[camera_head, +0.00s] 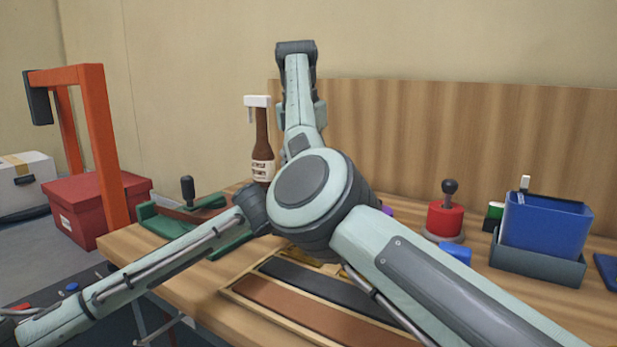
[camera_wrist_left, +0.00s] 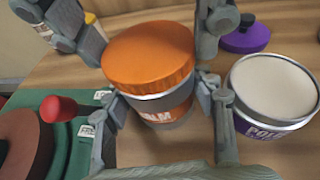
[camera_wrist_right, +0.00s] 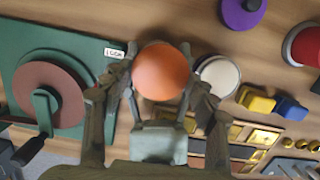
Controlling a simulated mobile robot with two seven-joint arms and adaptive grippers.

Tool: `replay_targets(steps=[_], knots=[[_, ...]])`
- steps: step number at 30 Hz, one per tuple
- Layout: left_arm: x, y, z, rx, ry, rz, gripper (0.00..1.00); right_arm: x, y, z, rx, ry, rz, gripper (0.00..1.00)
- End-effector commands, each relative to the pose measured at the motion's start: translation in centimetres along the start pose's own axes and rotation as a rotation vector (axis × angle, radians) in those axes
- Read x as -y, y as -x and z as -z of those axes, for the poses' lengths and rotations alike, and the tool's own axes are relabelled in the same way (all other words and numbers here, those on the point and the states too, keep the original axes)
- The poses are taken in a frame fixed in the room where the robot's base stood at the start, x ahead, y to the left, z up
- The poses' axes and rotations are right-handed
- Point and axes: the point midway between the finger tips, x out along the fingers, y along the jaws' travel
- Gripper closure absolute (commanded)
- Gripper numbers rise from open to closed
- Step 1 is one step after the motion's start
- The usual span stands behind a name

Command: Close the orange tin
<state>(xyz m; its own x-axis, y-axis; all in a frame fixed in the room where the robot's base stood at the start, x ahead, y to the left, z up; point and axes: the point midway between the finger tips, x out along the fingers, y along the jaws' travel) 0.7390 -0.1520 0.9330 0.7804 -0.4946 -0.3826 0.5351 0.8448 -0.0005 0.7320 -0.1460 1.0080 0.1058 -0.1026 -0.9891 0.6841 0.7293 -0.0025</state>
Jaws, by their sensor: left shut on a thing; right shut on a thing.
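The orange lid (camera_wrist_left: 150,55) sits on top of the orange tin (camera_wrist_left: 170,110) in the left wrist view, with a pale rim band showing just under it. I cannot tell whether it is fully seated. My left gripper (camera_wrist_left: 162,118) is shut around the tin's body, a finger on each side. My right gripper (camera_wrist_right: 160,65) is shut on the lid from above. Its fingers also flank the lid in the left wrist view. In the right wrist view the lid hides most of the tin. My arm hides the tin and both grippers in the head view.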

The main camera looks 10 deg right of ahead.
Motion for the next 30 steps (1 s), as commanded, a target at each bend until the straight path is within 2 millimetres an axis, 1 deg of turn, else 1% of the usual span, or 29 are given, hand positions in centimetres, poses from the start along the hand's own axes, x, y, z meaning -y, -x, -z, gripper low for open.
replay_targets(steps=[1, 3, 6, 9, 12, 15, 23, 24, 28, 30], knots=[[-0.05, -0.01, 0.02, 0.000, 0.000, -0.001, 1.00, -0.09, 0.13, 0.00, -0.001, -0.108, 0.016, 0.61], [-0.05, -0.01, 0.02, 0.000, -0.001, -0.001, 1.00, -0.13, 0.12, -0.03, -0.002, -0.266, 0.041, 0.61], [-0.05, -0.01, 0.02, 0.000, -0.001, -0.001, 1.00, -0.16, 0.03, -0.13, -0.003, -0.462, 0.072, 0.61], [-0.05, -0.01, 0.02, 0.000, -0.001, -0.001, 1.00, -0.19, -0.03, -0.21, -0.003, -0.603, 0.093, 0.61], [-0.05, -0.01, 0.03, 0.000, -0.001, -0.001, 1.00, -0.22, 0.00, -0.19, 0.000, -0.687, 0.103, 0.61], [-0.05, -0.01, 0.03, -0.001, -0.001, -0.001, 1.00, -0.24, -0.01, -0.15, 0.000, -0.720, 0.107, 0.61], [-0.06, -0.01, 0.04, -0.001, 0.000, -0.001, 1.00, -0.25, 0.00, -0.14, 0.001, -0.723, 0.107, 0.61], [-0.06, -0.01, 0.04, -0.001, 0.000, -0.001, 1.00, -0.26, 0.00, -0.14, 0.001, -0.723, 0.106, 0.37], [-0.07, -0.01, 0.05, -0.001, 0.000, -0.001, 1.00, -0.27, 0.00, -0.13, 0.000, -0.722, 0.106, 0.21], [-0.06, -0.01, 0.04, -0.001, 0.000, -0.001, 1.00, -0.27, 0.00, -0.12, 0.000, -0.722, 0.106, 0.21]])
